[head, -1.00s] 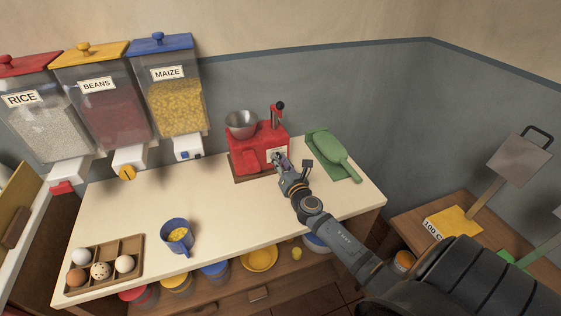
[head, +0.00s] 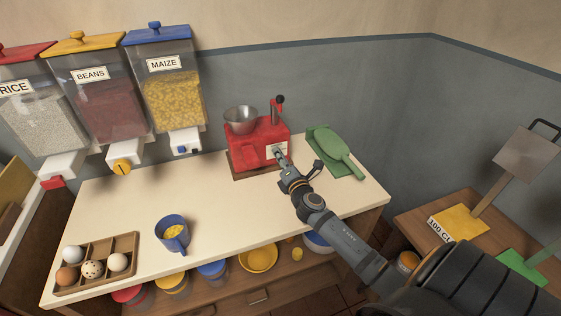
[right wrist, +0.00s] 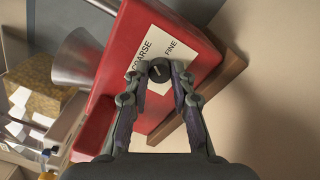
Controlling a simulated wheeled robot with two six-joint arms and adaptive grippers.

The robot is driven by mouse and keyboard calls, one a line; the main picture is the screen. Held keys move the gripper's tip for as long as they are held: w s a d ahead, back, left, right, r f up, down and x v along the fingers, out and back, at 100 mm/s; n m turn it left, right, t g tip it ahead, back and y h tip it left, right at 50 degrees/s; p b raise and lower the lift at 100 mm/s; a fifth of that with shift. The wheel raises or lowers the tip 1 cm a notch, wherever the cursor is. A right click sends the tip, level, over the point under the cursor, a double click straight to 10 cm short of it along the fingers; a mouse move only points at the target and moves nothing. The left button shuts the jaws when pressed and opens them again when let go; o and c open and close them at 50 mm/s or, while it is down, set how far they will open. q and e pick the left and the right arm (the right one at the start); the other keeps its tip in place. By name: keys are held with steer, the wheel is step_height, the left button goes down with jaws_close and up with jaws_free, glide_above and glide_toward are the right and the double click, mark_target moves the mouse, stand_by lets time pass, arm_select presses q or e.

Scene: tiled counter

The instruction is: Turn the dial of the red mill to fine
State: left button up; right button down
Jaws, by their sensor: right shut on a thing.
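The red mill (head: 262,132) stands on a wooden base at the back of the counter, with a metal bowl on top and a lever. In the right wrist view, its white label (right wrist: 150,47) reads COARSE on the left and FINE on the right. The dark round dial (right wrist: 159,67) sits at the label's lower edge and bears a pale pointer mark; its exact setting is hard to tell. My right gripper (head: 278,152) is at the mill's front face. In the wrist view its fingers (right wrist: 160,77) are closed on the dial from both sides. My left gripper is out of view.
A blue cup of maize (head: 173,240) and an egg tray (head: 125,242) are on the left of the counter (head: 130,198). Dispensers of rice, beans and maize (head: 166,95) hang on the wall.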

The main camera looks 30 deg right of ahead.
steer(key=m+b, duration=0.3)
steer(key=m, duration=0.3)
steer(key=shift+f, duration=0.2)
steer(key=m+b, duration=0.2)
steer(key=m, duration=0.3)
steer(key=shift+h, duration=0.3)
steer(key=shift+r+m, duration=0.1)
steer(key=shift+m, duration=0.3)
steer(key=c, duration=1.1)
jaws_free()
steer(key=v, duration=1.2)
steer(key=shift+r, duration=0.1)
